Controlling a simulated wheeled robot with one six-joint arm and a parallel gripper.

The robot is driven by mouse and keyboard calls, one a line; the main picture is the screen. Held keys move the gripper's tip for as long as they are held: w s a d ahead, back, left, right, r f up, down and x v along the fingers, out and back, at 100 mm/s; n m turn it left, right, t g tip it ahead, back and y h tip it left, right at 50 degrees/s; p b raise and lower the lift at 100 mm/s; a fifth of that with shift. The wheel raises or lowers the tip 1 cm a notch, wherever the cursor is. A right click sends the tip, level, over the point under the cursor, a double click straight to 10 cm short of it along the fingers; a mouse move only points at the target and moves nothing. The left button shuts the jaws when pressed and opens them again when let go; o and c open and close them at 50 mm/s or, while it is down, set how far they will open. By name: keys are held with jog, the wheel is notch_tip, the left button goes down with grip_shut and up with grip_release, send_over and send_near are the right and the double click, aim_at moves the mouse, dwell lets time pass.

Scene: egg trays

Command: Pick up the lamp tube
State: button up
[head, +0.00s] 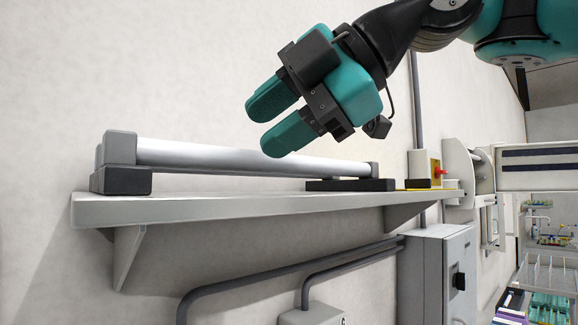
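The lamp tube (230,158) is a long silvery-white cylinder with dark grey square end caps. It lies lengthwise along the wall shelf (250,207), raised on a dark block at its left end (122,180) and a flat black block at its right end (350,184). My gripper (262,120) is in the upper middle of the head view, with two teal padded fingers pointing down and left. The fingers look slightly apart, with nothing visible between them. The gripper appears above the middle of the tube; the exact distance between them cannot be told.
Brackets hold the shelf on a pale wall. A yellow box with a red button (437,172) stands near the shelf's right end. Below are a grey electrical cabinet (440,270) and conduit pipes (290,264). Shelving with small items (548,265) stands at the far right.

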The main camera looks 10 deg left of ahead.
aim_at(239, 151)
jog(key=p+x, duration=0.1)
jog(key=x, duration=0.4)
jog(key=shift+f+p, duration=0.15)
jog(key=shift+p, duration=0.15)
jog(key=c, duration=0.5)
